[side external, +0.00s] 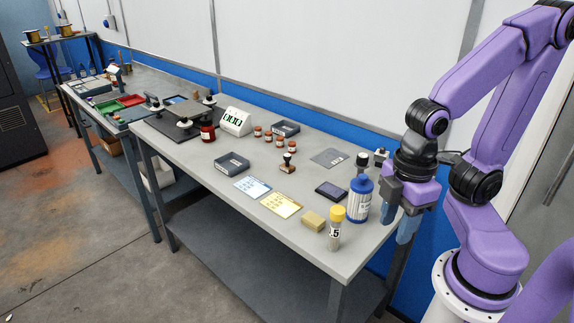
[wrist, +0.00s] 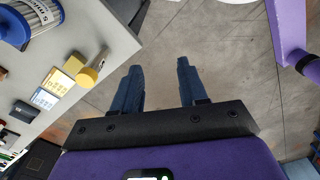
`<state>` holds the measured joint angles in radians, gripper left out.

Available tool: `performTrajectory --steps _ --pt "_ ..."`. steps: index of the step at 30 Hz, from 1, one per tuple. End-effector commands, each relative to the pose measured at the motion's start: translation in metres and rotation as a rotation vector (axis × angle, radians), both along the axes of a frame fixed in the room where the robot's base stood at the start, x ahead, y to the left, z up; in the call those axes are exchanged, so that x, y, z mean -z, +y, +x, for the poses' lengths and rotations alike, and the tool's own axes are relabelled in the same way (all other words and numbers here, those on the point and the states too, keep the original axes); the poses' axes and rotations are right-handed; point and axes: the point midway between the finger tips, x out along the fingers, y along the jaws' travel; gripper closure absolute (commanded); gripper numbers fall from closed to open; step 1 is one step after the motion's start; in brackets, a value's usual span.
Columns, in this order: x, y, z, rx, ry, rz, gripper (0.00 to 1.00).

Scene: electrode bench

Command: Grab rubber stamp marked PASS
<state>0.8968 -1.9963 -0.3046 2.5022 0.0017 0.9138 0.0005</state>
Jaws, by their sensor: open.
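A small rubber stamp (side external: 288,163) with a dark knob handle and a brown base stands upright near the middle of the bench in the side external view. Any PASS marking on it is too small to read. My gripper (side external: 395,226) hangs off the right end of the bench, well to the right of the stamp, with its blue fingers pointing down. In the wrist view my gripper (wrist: 158,68) has its two fingers apart, with only bare floor between them. I cannot make out the stamp clearly in the wrist view.
Between my gripper and the stamp stand a blue-labelled bottle (side external: 359,199), a yellow-capped vial (side external: 335,230), a yellow block (side external: 312,221) and a dark pad (side external: 332,190). The bench edge (wrist: 125,40) is left of my fingers.

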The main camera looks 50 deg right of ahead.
Motion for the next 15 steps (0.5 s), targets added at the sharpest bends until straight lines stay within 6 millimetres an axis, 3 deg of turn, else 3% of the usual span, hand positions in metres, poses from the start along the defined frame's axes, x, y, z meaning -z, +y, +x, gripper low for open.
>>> performTrajectory --steps 11,12,13,15 --pt "0.0 0.0 0.0 0.0 0.0 0.0 0.57" --pt "0.0 0.0 0.0 0.0 0.0 0.0 0.54" --pt "0.0 0.0 0.0 0.0 0.0 0.0 0.45" --pt "0.0 0.0 0.0 0.0 0.0 0.0 0.45"
